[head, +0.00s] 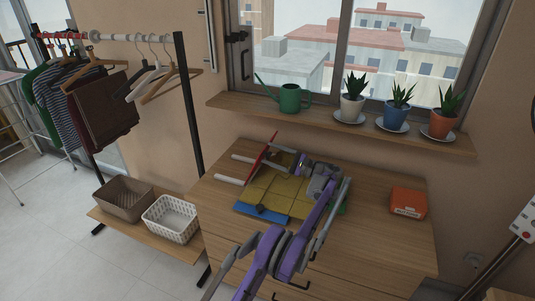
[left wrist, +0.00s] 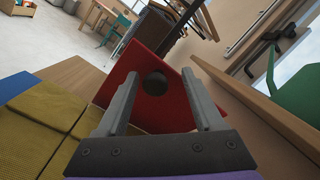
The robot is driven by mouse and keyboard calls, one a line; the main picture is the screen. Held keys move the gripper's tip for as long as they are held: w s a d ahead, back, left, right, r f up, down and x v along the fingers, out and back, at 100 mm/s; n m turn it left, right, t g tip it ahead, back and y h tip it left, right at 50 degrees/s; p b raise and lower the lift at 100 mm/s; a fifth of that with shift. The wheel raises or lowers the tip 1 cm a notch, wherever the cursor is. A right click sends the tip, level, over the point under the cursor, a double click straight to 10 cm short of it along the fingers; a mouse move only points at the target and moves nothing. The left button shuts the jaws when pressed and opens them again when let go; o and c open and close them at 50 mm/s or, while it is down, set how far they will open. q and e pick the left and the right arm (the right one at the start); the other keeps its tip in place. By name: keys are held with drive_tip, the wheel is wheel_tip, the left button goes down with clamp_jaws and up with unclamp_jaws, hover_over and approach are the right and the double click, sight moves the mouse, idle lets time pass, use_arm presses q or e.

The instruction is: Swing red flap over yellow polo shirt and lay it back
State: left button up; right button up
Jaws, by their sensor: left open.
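The yellow polo shirt (head: 272,188) lies on a folding board on the wooden table and also shows in the left wrist view (left wrist: 38,108). The red flap (head: 261,156) stands raised and tilted at the board's left side. In the left wrist view the red flap (left wrist: 150,112) is ahead of my gripper, with a dark round knob (left wrist: 155,83) on its face. My left gripper (left wrist: 158,73) is open, its fingers framing the knob from either side; I cannot tell whether they touch the flap. In the head view my left gripper (head: 296,160) is above the shirt, partly hidden.
A blue flap (head: 262,213) lies at the board's front. An orange box (head: 408,203) is on the table's right. A windowsill shelf (head: 350,130) with a green watering can (head: 290,98) and potted plants is behind. Two baskets and a clothes rack stand left.

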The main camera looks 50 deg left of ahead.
use_arm(q)
drive_tip(key=v, duration=0.8)
drive_tip(key=shift+w+d, duration=0.2)
drive_tip(key=shift+d, duration=0.15)
drive_tip(key=shift+c, duration=0.3)
